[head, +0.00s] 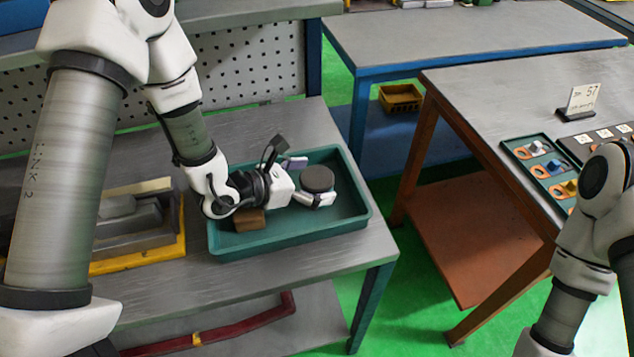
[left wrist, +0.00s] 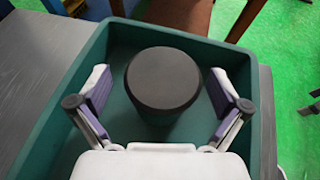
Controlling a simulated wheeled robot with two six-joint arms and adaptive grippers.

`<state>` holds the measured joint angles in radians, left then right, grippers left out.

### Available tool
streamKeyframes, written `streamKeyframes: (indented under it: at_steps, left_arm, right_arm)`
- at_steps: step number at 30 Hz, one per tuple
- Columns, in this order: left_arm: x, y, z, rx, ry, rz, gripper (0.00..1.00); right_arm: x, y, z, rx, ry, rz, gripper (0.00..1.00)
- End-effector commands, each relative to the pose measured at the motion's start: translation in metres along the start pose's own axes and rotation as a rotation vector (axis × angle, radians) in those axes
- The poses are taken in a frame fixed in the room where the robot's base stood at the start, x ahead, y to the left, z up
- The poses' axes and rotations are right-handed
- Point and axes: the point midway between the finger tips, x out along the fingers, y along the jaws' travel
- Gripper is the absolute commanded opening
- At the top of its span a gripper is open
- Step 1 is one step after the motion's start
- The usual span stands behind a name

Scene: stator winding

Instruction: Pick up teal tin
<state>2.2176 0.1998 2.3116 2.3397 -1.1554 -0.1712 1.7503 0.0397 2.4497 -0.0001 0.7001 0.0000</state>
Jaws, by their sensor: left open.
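The tin (head: 317,178) stands upright in the teal tray (head: 300,240), towards its right end. Its round lid is dark grey, and little of its side shows. My left gripper (head: 305,182) reaches into the tray from the left, with its fingers apart on either side of the tin. In the left wrist view the tin (left wrist: 163,80) stands between the two open fingers (left wrist: 162,92), with a gap on each side. The gripper is not closed on it. My right arm shows at the lower right, but its gripper is out of view.
A brown block (head: 250,220) lies in the tray under my left wrist. The tray walls surround the tin. A yellow-edged fixture (head: 130,255) with grey parts stands left of the tray. A second table (head: 490,90) at right holds a parts tray (head: 545,165) and a sign (head: 583,99).

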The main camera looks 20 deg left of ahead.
Motion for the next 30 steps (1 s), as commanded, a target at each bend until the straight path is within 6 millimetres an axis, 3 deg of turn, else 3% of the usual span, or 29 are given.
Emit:
streamKeyframes:
  at_steps: [7,8,12,14,15,25,30]
  left_arm:
    - [0.006,0.000,0.000,0.000,-0.001,0.000,1.00]
    - [0.006,0.000,0.000,0.000,-0.001,0.000,0.96]
    - [0.006,0.000,0.000,0.000,-0.001,0.000,0.47]
    - [0.006,0.000,0.000,0.000,-0.001,0.000,0.26]
    - [0.005,0.000,0.000,0.000,0.000,0.000,0.20]
    - [0.004,0.000,0.003,0.000,-0.002,0.000,0.20]
    - [-0.004,0.000,0.024,0.003,-0.006,0.001,0.20]
  right_arm:
    - [-0.001,0.000,0.000,0.000,-0.001,0.000,0.91]
    - [-0.001,0.000,0.000,0.000,-0.001,0.000,0.91]
    - [-0.001,0.000,0.000,0.000,-0.001,0.000,0.91]
    - [-0.001,0.000,0.000,0.000,-0.001,0.000,0.91]
    - [-0.001,0.000,0.000,0.000,-0.001,0.000,0.91]
    - [0.000,0.000,0.000,0.000,-0.001,0.000,0.91]
    - [0.002,0.000,0.000,0.000,-0.001,0.000,0.91]
